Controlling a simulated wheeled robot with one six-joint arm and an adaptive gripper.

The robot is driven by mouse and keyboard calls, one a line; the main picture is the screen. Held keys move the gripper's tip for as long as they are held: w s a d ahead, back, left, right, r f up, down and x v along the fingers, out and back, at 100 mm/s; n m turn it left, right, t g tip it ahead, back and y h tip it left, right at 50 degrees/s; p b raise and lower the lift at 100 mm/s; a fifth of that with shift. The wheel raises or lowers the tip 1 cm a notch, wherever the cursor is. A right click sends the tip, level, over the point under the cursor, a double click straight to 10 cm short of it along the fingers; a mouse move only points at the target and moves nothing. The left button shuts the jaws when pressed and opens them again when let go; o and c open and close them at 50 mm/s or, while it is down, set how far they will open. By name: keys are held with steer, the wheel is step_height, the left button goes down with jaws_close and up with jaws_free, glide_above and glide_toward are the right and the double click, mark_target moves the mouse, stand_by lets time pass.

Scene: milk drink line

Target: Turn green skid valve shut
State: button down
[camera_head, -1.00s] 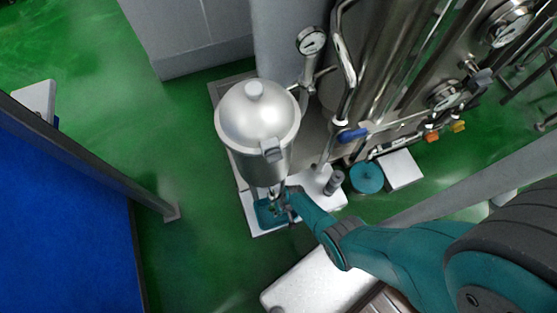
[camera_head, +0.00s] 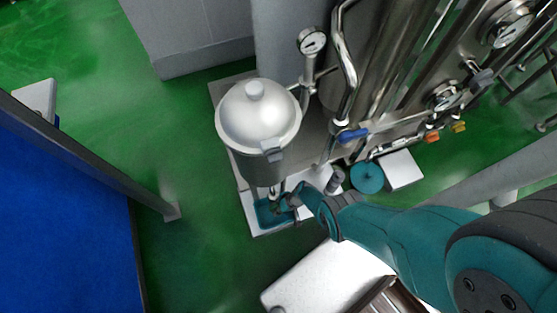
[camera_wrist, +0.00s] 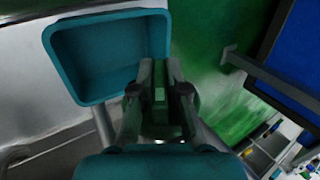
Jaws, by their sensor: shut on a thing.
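My gripper (camera_wrist: 160,75) is shut on a small green piece (camera_wrist: 159,96), the green skid valve's handle, which shows only in part between the fingers in the wrist view. In the head view my gripper (camera_head: 284,201) is low at the foot of the steel tank (camera_head: 258,115), beside its outlet pipe. The valve body is mostly hidden there by the tank and my gripper, so I cannot tell the handle's exact angle.
A teal tub (camera_wrist: 105,57) sits just under the outlet; it also shows in the head view (camera_head: 266,217).

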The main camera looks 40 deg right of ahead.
stand_by(0.4)
steer(key=c, duration=1.2)
jaws_free()
steer(key=shift+d+r, duration=0.1)
steer(key=shift+v, duration=5.85)
